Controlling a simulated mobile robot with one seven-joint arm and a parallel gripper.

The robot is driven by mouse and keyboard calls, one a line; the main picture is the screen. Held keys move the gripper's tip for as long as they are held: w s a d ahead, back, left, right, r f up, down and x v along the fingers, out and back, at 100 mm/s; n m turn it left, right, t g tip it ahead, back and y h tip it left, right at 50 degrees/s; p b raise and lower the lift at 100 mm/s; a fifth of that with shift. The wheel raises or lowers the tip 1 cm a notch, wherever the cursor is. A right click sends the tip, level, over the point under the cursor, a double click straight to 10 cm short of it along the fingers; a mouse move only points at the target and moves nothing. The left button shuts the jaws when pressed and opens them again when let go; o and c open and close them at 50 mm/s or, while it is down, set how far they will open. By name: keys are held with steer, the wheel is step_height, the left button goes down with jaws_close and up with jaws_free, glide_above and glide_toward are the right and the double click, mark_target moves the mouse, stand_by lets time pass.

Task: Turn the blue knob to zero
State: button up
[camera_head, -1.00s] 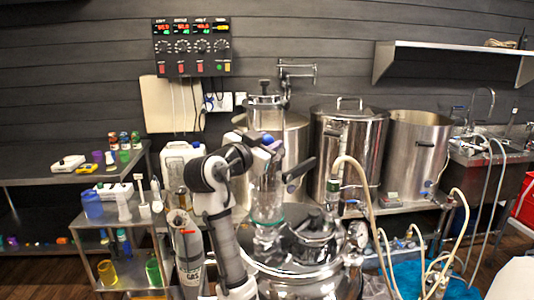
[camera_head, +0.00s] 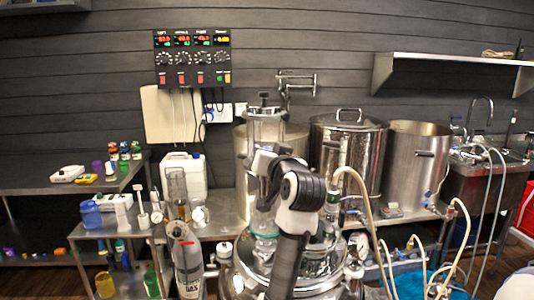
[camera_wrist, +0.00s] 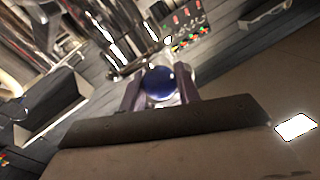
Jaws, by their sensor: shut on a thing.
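The blue knob (camera_wrist: 158,84) is a round, glossy ball in the middle of the wrist view. My gripper (camera_wrist: 160,76) is shut on it, with one finger on each side. The knob's far side and any scale or zero mark do not show. In the head view my arm stands in front of the glass column (camera_head: 266,128) above the steel vessel (camera_head: 247,268). There my arm hides the fingers and the knob, so the knob's angle cannot be told.
Steel pots (camera_head: 348,150) stand behind the vessel. A control panel (camera_head: 192,57) hangs on the wall. Beige hoses (camera_head: 372,222) loop at the right. A gas cylinder (camera_head: 187,262) and a small cart (camera_head: 92,230) stand at the left.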

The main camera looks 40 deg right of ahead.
steer(key=shift+n+t+y, duration=0.3)
steer(key=shift+n+y, duration=0.4)
steer(key=shift+y, duration=0.2)
steer(key=o, duration=0.9)
steer(key=shift+o, duration=0.2)
steer(key=b+v, duration=0.4)
steer(key=v, duration=1)
steer(key=shift+w, duration=0.15)
